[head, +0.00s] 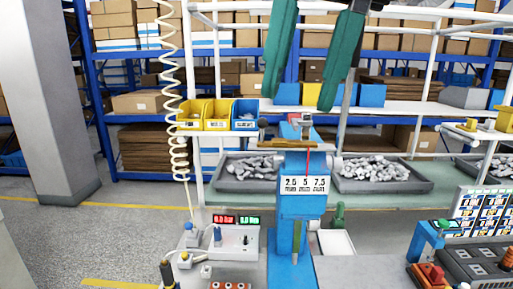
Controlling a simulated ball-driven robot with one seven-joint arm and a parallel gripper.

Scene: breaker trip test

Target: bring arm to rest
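My gripper (297,102) hangs into the top of the head view as two long teal fingers. The fingers are wide apart with nothing between them, and their tips appear above the blue test stand (301,203). The stand is upright and carries a white label (305,184) reading 2.5, 5, 7.5. A small grey metal part (306,122) and a brown bar (290,143) sit at its top. The rest of my arm is out of view.
A white unit with red and green displays (236,219) stands left of the stand. Yellow and blue bins (204,114) sit behind it beside a coiled white cable (170,85). Dark trays of metal parts (375,175) lie behind. A labelled panel (483,212) is at right.

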